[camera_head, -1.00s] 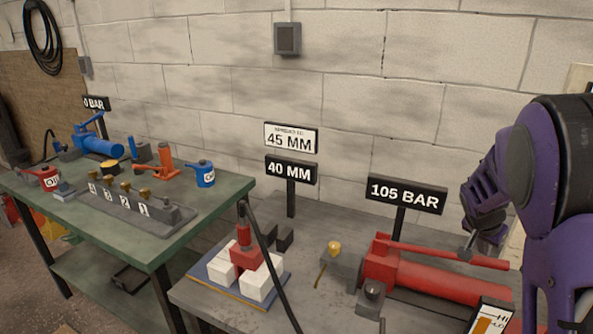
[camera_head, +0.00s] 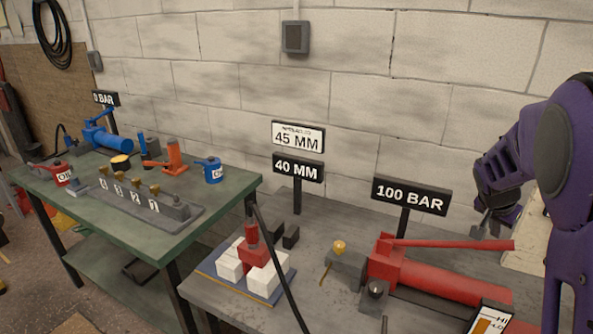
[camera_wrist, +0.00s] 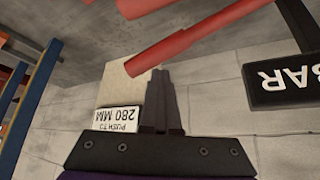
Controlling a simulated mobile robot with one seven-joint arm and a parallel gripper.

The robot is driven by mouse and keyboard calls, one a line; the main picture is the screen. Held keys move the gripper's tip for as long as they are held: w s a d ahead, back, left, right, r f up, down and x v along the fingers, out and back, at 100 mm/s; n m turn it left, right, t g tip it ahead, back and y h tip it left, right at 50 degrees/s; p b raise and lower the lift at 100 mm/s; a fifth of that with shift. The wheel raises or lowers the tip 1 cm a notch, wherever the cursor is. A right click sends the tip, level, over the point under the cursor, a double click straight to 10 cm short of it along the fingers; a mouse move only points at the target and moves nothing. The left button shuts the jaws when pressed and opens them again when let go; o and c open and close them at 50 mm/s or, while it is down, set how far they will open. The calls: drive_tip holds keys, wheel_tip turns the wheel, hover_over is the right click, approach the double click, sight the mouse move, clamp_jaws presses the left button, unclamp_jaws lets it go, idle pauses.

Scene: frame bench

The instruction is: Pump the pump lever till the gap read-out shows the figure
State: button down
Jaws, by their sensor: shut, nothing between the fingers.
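The red pump (camera_head: 440,280) lies on the grey bench at right. Its red lever (camera_head: 450,244) points right, nearly level, and also crosses the upper wrist view (camera_wrist: 205,35). My gripper (camera_head: 480,234) is shut and empty, with its tip close to the lever; contact cannot be told. Its dark closed fingers (camera_wrist: 160,72) also show in the wrist view. The black gap read-out (camera_head: 298,170) shows 40 MM. The white sign (camera_head: 298,137) above it shows 45 MM. The pressure read-out (camera_head: 410,195) shows 100 BAR. A red spreader (camera_head: 254,255) stands between white blocks (camera_head: 264,281).
A black hose (camera_head: 275,255) rises beside the spreader. A brass-knobbed valve (camera_head: 340,248) stands left of the pump. A green bench (camera_head: 225,190) at left holds a blue pump (camera_head: 108,140), oil cans and a numbered valve block (camera_head: 135,205). The wall stands close behind.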

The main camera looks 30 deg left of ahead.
sight(488, 245)
drive_tip(key=shift+f, duration=0.1)
idle(0.3)
wheel_tip(488, 245, down, 5)
drive_tip(key=b, duration=0.4)
drive_tip(key=shift+f, duration=1.6)
wheel_tip(488, 245, up, 8)
drive_tip(key=p, duration=0.4)
drive_tip(key=shift+r, duration=0.2)
